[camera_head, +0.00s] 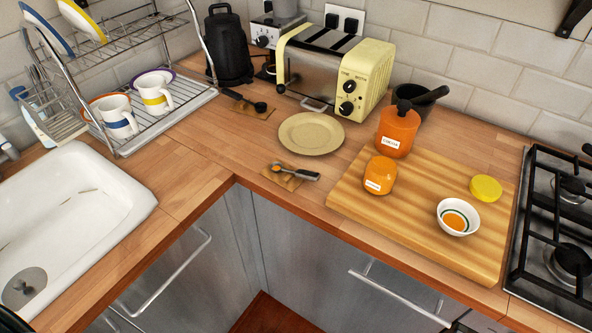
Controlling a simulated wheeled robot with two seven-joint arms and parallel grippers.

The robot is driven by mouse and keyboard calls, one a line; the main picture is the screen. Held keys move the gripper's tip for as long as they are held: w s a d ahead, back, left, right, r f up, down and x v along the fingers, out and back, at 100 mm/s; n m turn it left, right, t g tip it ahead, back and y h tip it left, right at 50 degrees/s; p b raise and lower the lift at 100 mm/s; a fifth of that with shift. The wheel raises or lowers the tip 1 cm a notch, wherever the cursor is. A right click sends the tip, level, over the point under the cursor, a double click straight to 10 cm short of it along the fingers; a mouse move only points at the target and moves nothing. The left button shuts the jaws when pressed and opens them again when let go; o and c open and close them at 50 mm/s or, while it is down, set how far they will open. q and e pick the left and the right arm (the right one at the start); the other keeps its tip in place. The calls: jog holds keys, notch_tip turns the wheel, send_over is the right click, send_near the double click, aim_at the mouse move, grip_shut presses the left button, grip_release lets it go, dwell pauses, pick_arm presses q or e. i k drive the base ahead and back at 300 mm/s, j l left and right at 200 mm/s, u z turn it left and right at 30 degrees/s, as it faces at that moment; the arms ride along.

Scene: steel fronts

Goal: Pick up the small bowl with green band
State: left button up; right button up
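The small bowl with green band (458,228) is white, with a dark green ring and an orange patch showing inside. It stands upright on the right part of the wooden cutting board (385,217), near the board's right edge. Nothing covers it. Neither of my grippers can be made out in the head view, and nothing touches the bowl.
An orange jar (380,175), a taller orange canister (397,133) and a yellow lid (486,188) are on the board. The gas hob (560,225) lies close on the right. A plate (311,134) and toaster (340,70) are farther left. Counter in front of the board is narrow.

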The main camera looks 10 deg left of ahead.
aim_at(456, 217)
jog(key=z, duration=1.6)
jog(key=k+l+z, duration=0.1)
jog(key=k, duration=0.4)
